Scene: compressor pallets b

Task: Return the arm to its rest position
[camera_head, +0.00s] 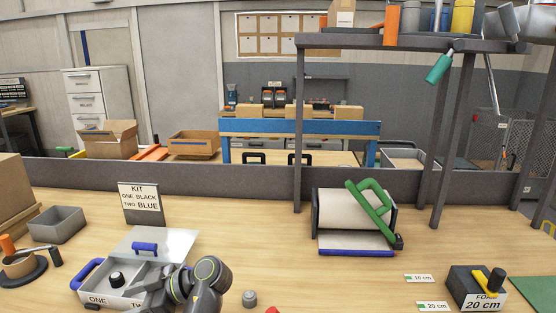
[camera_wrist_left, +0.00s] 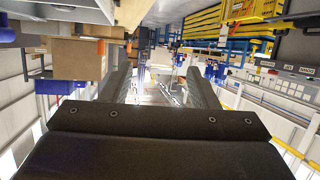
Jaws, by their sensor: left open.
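My left arm comes in at the bottom edge of the head view. Its dark gripper (camera_head: 155,297) is in front of the right part of a grey-white kit case (camera_head: 104,297) and partly hides it. In the left wrist view the gripper's two fingers (camera_wrist_left: 160,88) stand apart with nothing between them. The case is open, with blue handles and a raised lid (camera_head: 178,243). A black knob (camera_head: 117,279) sits in its left compartment, marked ONE. The right compartment is largely hidden by my arm. My right gripper is not in view.
A small grey cylinder (camera_head: 249,298) stands right of my arm. A KIT sign (camera_head: 141,203), a grey bin (camera_head: 57,224) and a roll dispenser with a green handle (camera_head: 349,212) stand on the bench. The bench's middle is mostly clear.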

